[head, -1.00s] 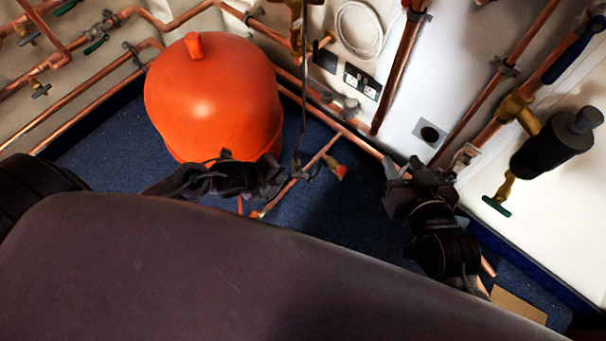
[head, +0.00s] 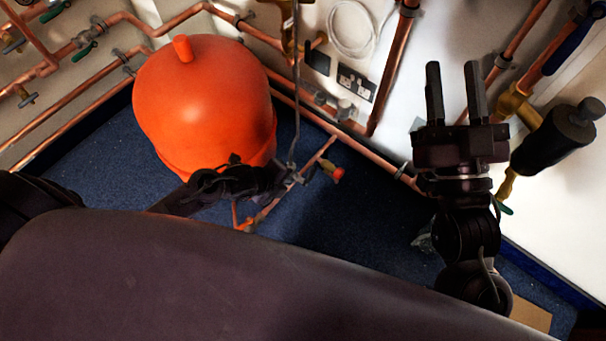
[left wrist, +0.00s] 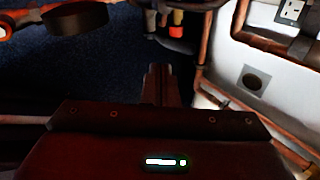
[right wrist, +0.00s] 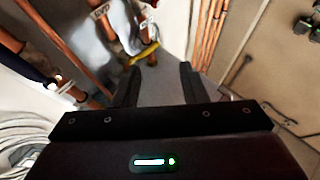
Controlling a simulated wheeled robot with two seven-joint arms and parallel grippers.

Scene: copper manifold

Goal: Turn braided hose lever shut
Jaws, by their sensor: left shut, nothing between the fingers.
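I cannot make out the hose's lever. My right gripper (head: 453,68) is raised at the right, open and empty, fingers pointing up. In the right wrist view a yellow lever (right wrist: 145,53) lies beyond its open fingers (right wrist: 158,75); I cannot tell which valve it belongs to.
A short pipe with a red and yellow end (head: 335,173) is close to my left gripper. A black cylinder (head: 555,138) on brass fittings stands right of my right gripper. Copper pipes (head: 398,65) line the walls.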

